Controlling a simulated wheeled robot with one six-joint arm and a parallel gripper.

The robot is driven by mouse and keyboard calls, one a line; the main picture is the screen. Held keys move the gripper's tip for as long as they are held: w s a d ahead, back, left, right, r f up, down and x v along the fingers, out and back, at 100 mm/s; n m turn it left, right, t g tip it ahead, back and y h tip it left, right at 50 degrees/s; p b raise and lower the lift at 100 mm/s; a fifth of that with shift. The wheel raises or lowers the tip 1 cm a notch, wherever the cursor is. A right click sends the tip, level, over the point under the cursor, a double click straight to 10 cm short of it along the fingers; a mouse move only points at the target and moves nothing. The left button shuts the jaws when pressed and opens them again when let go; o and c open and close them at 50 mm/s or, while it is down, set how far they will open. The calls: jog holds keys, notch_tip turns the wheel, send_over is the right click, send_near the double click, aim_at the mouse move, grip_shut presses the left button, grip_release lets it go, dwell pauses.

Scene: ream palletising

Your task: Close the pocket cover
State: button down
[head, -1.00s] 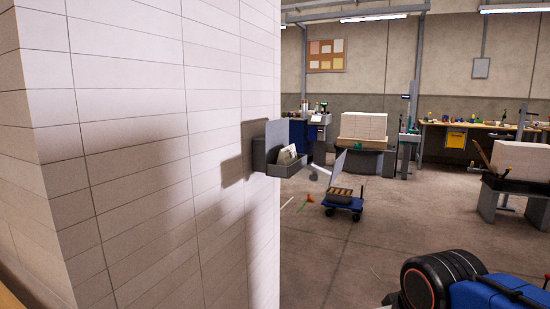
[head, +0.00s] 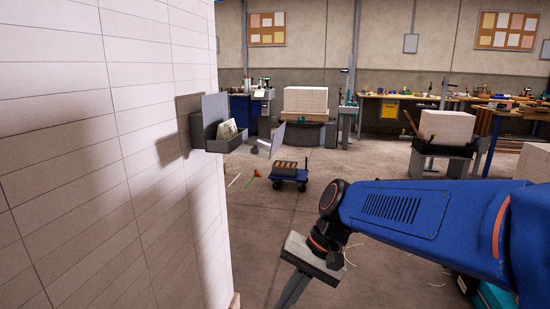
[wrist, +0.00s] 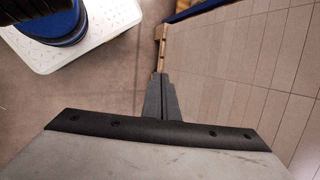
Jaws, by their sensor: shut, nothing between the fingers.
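A grey pocket (head: 222,144) is fixed to the side of the tall pale stack at the left in the head view. Its flat grey cover (head: 215,112) stands upright, so the pocket is open. White papers (head: 229,129) show inside it. My gripper (head: 284,306) is at the lower middle of the head view, nearer to me than the pocket and well apart from it. Its fingers point down and their tips are near the picture's bottom edge. In the wrist view the gripper's fingers (wrist: 158,80) are together and empty. The pocket does not show in the wrist view.
The tall tiled stack (head: 100,140) fills the left side and also stands close at the right in the wrist view (wrist: 245,70). A small blue cart (head: 289,176) is on the floor beyond. Benches and pale stacks (head: 447,126) stand farther back. Open floor lies between.

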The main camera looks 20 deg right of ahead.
jog(key=w+d+r+m+t+y, duration=0.1)
jog(key=w+r+m+y, duration=0.35)
jog(key=w, duration=0.35)
jog(key=w+r+m+t+y, duration=0.1)
jog(key=w+r+m+y, duration=0.35)
jog(key=w, duration=0.25)
jog(key=w+d+r+m+t+y, duration=0.2)
jog(key=w+d+m+t, duration=0.35)
jog(key=d, duration=0.35)
jog(key=w+d+r+m+t+y, duration=0.1)
jog(key=w+d+r+m+t, duration=0.1)
jog(key=w+d+m+t, duration=0.45)
jog(key=w+a+r+n+g, duration=0.1)
jog(key=w+a+r, duration=0.3)
jog(key=r, duration=0.4)
jog(key=shift+w+a+n, duration=0.15)
jog(key=shift+w+n, duration=0.5)
jog(key=shift+n, duration=0.25)
jog(key=shift+r, duration=0.2)
jog(key=shift+r+g+h, duration=0.2)
jog(key=shift+g+h, duration=0.1)
jog(key=shift+g, duration=0.2)
